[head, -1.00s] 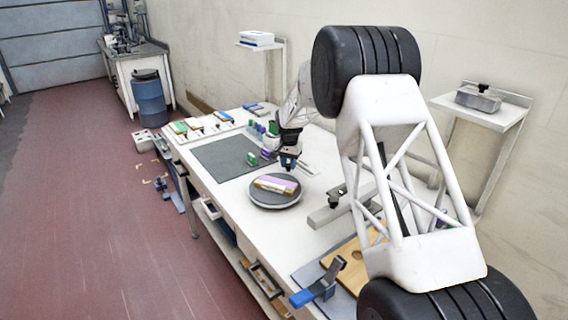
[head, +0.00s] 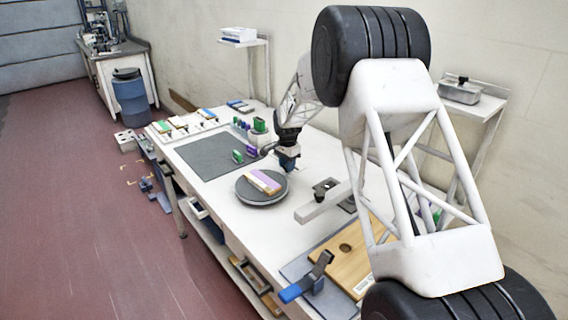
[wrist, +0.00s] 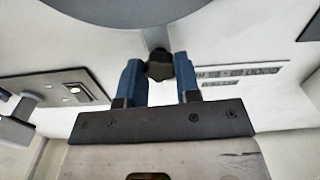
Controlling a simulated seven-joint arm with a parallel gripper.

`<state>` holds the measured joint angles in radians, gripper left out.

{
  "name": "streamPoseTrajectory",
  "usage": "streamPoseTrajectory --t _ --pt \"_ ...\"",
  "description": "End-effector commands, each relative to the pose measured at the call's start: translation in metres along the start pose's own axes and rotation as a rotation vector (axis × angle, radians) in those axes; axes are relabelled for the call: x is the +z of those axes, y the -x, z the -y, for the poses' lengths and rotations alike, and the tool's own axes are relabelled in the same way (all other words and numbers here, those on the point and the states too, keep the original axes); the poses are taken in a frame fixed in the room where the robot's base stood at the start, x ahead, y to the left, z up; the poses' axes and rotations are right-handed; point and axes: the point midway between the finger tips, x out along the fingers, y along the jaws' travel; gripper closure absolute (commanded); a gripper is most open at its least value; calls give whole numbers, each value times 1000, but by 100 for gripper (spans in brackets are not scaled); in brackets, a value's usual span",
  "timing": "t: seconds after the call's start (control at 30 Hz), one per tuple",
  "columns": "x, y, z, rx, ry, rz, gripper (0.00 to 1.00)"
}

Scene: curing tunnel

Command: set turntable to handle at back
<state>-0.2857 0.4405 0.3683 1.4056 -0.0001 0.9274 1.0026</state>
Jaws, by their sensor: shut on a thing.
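The round grey turntable (head: 243,198) sits on the white table in the head view. A purple, white and wood-coloured block (head: 264,181) lies on top of it. In the wrist view the turntable's edge (wrist: 125,12) shows at the top, and a short grey arm runs from it to a black knob handle (wrist: 159,66). My gripper (head: 288,168) is low at the turntable's far right side. In the wrist view my gripper's blue fingers (wrist: 160,75) are shut on the black knob, one on each side. The knob is too small to make out in the head view.
A dark mat (head: 200,155) lies beyond the turntable, with green and purple blocks (head: 238,156) at its edge. A grey bar fixture (head: 318,205) stands to the right. A wooden board (head: 350,250) and a blue-handled clamp (head: 300,288) are nearer.

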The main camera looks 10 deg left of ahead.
Motion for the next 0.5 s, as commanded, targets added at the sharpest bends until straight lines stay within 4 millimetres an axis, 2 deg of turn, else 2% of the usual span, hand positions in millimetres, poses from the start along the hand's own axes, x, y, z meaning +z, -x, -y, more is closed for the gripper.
streamPoseTrajectory --t 0.5 --pt "0 1 -9 -1 -70 -1 100"
